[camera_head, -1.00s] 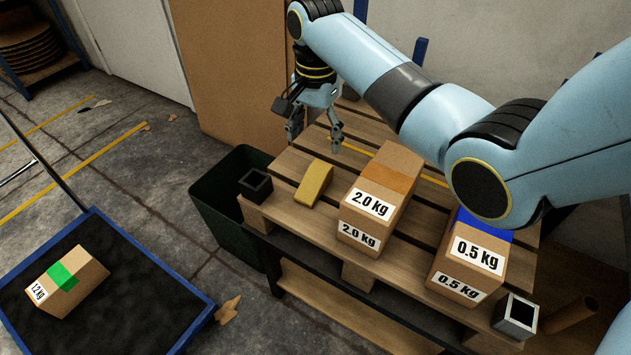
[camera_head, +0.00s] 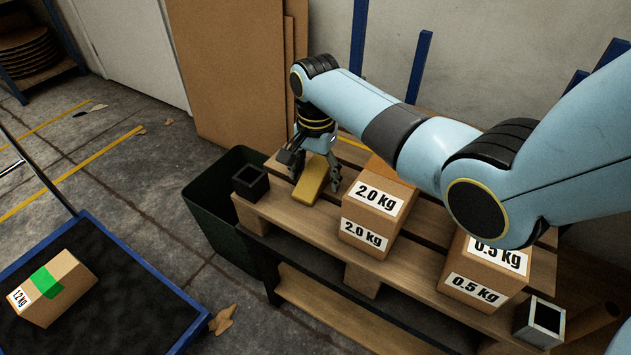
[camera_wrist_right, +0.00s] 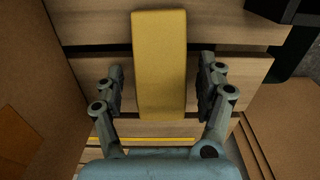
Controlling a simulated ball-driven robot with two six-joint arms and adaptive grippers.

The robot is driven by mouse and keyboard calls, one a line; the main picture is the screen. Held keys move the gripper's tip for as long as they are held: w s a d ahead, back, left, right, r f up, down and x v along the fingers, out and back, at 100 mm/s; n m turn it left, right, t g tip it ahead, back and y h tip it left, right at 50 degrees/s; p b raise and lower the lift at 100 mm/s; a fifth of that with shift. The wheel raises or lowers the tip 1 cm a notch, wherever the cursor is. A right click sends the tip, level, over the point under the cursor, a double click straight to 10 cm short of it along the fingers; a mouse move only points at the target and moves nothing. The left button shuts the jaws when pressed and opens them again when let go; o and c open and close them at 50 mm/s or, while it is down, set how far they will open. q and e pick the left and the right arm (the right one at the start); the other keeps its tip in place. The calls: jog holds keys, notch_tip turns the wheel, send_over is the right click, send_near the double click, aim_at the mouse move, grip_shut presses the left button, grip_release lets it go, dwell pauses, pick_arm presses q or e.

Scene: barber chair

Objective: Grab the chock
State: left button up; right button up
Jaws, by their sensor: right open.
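The chock (camera_head: 310,181) is a yellow wedge-like block lying on the wooden pallet, between a dark square tube and the 2.0 kg box. My right gripper (camera_head: 318,181) is lowered over it, open, with a finger to either side. In the right wrist view the chock (camera_wrist_right: 160,65) lies lengthwise between the two open fingers (camera_wrist_right: 161,90), with a gap on both sides. My left gripper is not in view.
The 2.0 kg box (camera_head: 366,236) stands right of the chock, and the 0.5 kg box (camera_head: 474,290) farther right. The dark square tube (camera_head: 250,182) is close on the left. A dark green bin (camera_head: 212,215) stands beside the pallet (camera_head: 285,222). A blue-rimmed cart (camera_head: 190,333) carries a 1.2 kg box (camera_head: 52,287).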

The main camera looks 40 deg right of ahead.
jog(key=shift+f, duration=0.35)
jog(key=shift+r, duration=0.15)
jog(key=shift+c, duration=1.3)
jog(key=c, duration=1.1)
jog(key=shift+r, duration=0.1)
jog(key=shift+c, duration=0.2)
